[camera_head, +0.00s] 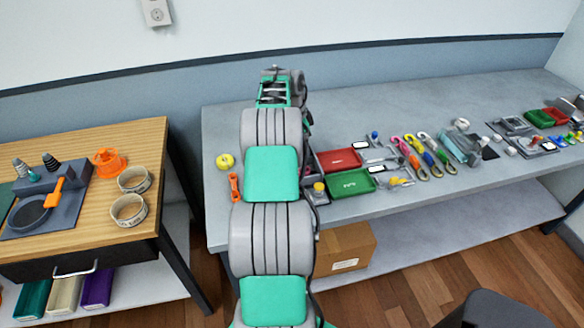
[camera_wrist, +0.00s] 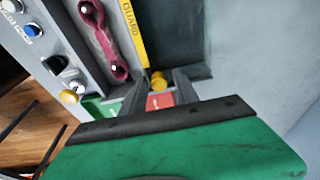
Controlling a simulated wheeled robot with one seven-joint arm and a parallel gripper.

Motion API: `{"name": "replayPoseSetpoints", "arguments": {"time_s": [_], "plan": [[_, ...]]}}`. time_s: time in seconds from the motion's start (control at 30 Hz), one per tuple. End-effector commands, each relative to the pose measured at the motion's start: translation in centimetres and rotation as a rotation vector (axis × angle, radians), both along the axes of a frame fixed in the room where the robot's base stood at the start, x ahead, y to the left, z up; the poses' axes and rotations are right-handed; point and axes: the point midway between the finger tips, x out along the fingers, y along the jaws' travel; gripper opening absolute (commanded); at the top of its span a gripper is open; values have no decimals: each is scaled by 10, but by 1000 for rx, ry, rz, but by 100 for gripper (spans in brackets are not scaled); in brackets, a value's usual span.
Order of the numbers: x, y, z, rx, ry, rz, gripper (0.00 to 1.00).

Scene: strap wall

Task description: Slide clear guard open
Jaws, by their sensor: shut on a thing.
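The guard (camera_wrist: 132,28) shows in the wrist view as a yellow strip lettered GUARD, with a dark panel to its right. A small yellow knob (camera_wrist: 157,77) sits at the strip's lower end. My gripper (camera_wrist: 160,82) is at this knob, its dark fingers on either side, and it appears shut on it. A red patch shows between the fingers, close to the green gripper body. In the head view my own arm hides the gripper and the guard.
Left of the guard are a dark red strap (camera_wrist: 105,40), a blue button (camera_wrist: 33,30) and a yellow button (camera_wrist: 70,97). In the head view a red tray (camera_head: 339,161) and a green tray (camera_head: 350,183) lie right of my arm. The bench's back strip is fairly clear.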

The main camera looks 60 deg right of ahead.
Motion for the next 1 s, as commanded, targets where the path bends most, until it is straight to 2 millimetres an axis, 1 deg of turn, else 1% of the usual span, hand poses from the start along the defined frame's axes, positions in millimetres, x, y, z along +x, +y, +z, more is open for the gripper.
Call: {"name": "replayPoseSetpoints", "arguments": {"time_s": [0.03,0.27,0.37,0.8,0.87,1.0], "plan": [[-3,6,-15,23,14,3,37],[-3,6,-12,23,13,3,37],[-3,6,-2,23,13,4,37],[-2,3,52,11,7,1,37],[-2,3,55,10,6,1,37],[-2,2,54,9,6,1,37]]}}
